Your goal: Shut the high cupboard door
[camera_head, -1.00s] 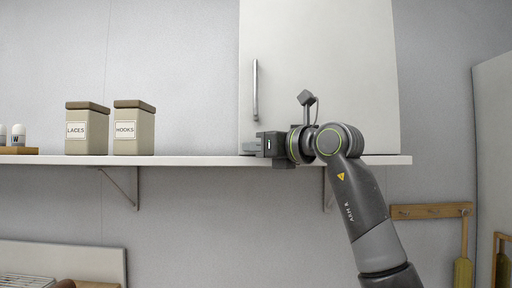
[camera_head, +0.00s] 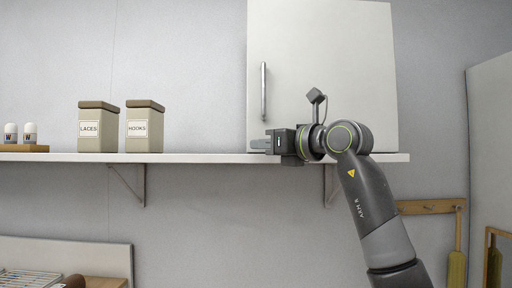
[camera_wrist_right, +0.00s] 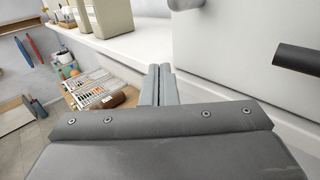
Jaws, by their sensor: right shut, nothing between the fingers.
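The high cupboard door (camera_head: 330,60) is a plain white panel above the shelf, with a vertical metal bar handle (camera_head: 263,92) near its left edge. It faces me almost flat and no open interior shows. I cannot tell whether a small gap is left. In the right wrist view the door (camera_wrist_right: 245,45) fills the upper right, and its handle (camera_wrist_right: 298,59) looks dark. My right gripper (camera_head: 258,145) is below the handle at the door's lower left, pointing left. Its fingers (camera_wrist_right: 160,84) are together and empty; I cannot tell whether it touches the door. My left gripper is not in view.
A white shelf (camera_head: 200,157) runs under the door. Two beige canisters, LACES (camera_head: 98,127) and HOOKS (camera_head: 145,127), stand left of the door, with two small white-topped jars (camera_head: 20,133) further left. A wooden rack (camera_head: 428,206) hangs at the lower right.

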